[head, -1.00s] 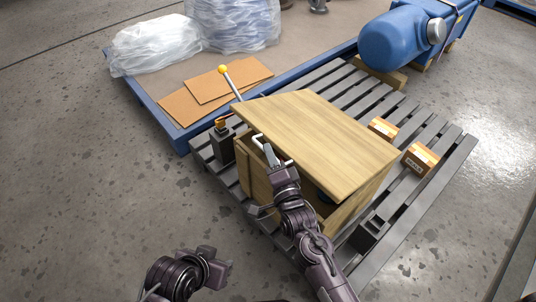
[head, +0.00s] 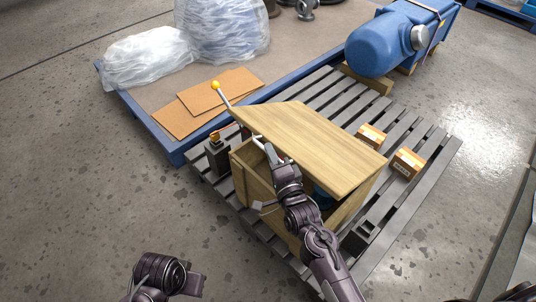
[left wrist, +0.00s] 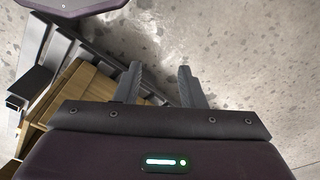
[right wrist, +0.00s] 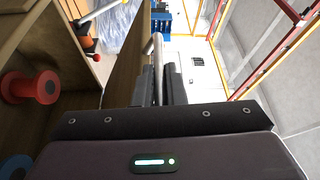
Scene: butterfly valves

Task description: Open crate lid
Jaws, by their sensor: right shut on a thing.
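The wooden crate (head: 248,184) stands on a grey slatted pallet. Its plywood lid (head: 315,140) is tilted, its near edge raised off the crate walls with a gap below. My right gripper (head: 274,158) is shut on the pale lid handle (head: 258,142) at that near edge. In the right wrist view the handle (right wrist: 157,48) runs between the close-set fingers (right wrist: 162,82), beside the lid (right wrist: 124,62). A red spool-shaped part (right wrist: 44,87) and a blue part (right wrist: 14,167) show inside the crate. My left gripper (left wrist: 158,88) is open and empty, over the floor and pallet edge.
A grey jack-like tool (head: 217,156) with a yellow-knobbed lever (head: 215,86) stands close left of the crate. Two small cartons (head: 371,136) (head: 408,163) lie right of it. A blue-framed platform (head: 180,150) is behind. Floor at left is clear.

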